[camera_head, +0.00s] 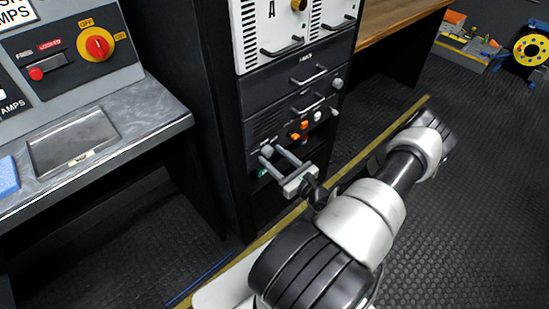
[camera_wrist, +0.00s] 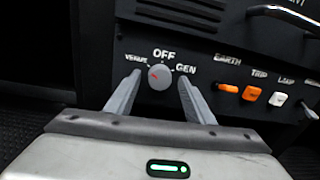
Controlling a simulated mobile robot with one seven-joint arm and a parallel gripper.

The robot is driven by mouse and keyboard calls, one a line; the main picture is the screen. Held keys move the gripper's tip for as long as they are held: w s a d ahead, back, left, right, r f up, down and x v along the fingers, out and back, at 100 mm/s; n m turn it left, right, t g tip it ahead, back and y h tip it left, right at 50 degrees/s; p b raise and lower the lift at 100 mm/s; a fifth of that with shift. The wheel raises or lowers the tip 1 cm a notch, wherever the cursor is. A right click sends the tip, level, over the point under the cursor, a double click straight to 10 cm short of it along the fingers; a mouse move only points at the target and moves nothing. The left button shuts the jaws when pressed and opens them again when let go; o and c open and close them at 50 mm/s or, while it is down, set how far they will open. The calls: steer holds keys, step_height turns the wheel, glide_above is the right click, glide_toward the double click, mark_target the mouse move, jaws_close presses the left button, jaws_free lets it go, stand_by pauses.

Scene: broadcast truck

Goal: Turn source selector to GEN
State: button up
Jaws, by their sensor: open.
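The source selector is a round grey knob (camera_wrist: 159,77) on a black panel, with VENUE printed at its left, OFF above and GEN at its right. A red mark on its face lies left of centre, on the VENUE side. The knob also shows in the head view (camera_head: 267,150), low on the rack. My gripper (camera_wrist: 160,84) is open, with one finger at each side of the knob and a visible gap to it. In the head view my gripper (camera_head: 273,156) reaches the rack from the lower right. Whether the fingertips reach the knob's depth is unclear.
Right of GEN are an orange EARTH switch (camera_wrist: 229,88), an orange TRIP switch (camera_wrist: 251,93) and a white LAMP switch (camera_wrist: 278,99). Drawer handles (camera_head: 309,76) stick out above. A grey desk (camera_head: 130,110) stands left; open floor lies right of my arm.

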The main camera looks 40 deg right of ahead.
steer(key=c, duration=1)
steer(key=shift+c, duration=0.2)
steer(key=shift+m, duration=0.4)
steer(key=m+p, duration=0.1)
steer(key=m, duration=0.3)
steer(key=shift+r+m, duration=0.1)
steer(key=shift+m, duration=0.2)
steer(key=m+p, duration=0.1)
steer(key=m, duration=1)
steer(key=shift+d+g+y, duration=0.1)
steer(key=shift+g+y, duration=0.2)
steer(key=m, duration=0.6)
steer(key=shift+m+y, duration=0.3)
steer(key=shift+m, duration=0.1)
